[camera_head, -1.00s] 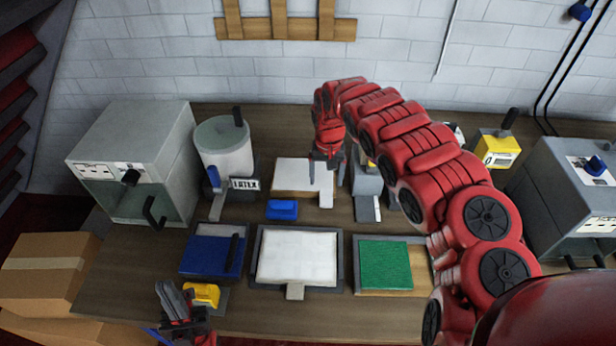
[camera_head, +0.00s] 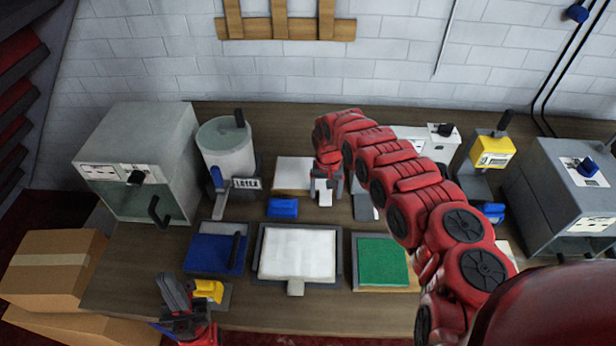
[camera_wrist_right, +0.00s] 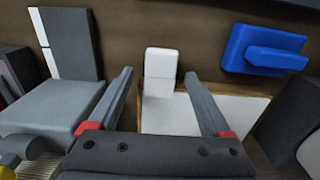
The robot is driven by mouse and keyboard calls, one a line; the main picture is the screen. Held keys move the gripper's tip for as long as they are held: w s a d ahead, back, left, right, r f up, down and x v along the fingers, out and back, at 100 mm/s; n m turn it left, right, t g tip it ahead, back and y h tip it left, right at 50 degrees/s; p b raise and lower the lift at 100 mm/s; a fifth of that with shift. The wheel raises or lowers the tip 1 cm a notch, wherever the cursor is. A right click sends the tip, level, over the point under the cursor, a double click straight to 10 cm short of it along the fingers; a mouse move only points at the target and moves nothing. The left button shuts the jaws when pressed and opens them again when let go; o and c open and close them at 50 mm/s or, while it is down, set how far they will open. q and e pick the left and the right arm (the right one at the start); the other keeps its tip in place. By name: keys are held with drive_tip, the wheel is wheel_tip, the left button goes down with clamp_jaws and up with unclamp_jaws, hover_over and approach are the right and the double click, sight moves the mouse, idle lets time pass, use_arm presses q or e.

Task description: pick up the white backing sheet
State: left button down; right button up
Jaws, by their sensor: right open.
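A white sheet (camera_head: 291,172) with a small white tab lies on a thin wooden board at the back middle of the bench. In the right wrist view the sheet (camera_wrist_right: 170,115) fills the area between and below my fingers, and its tab (camera_wrist_right: 161,64) juts past the board's edge. My right gripper (camera_head: 327,190) is open over the tab; in the right wrist view its fingers (camera_wrist_right: 160,76) stand on either side of the tab, apart from it. My left gripper (camera_head: 177,292) is at the front left, by a yellow block; its jaws are unclear.
A second white sheet (camera_head: 298,254) lies in a grey frame at the front middle. A blue tray (camera_head: 209,251) and a green pad (camera_head: 381,262) flank it. A blue block (camera_head: 283,208) lies left of my right gripper. A grey canister (camera_head: 226,150) stands behind left.

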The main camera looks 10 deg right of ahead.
clamp_jaws()
drive_tip(key=shift+r, duration=0.15)
idle(0.4)
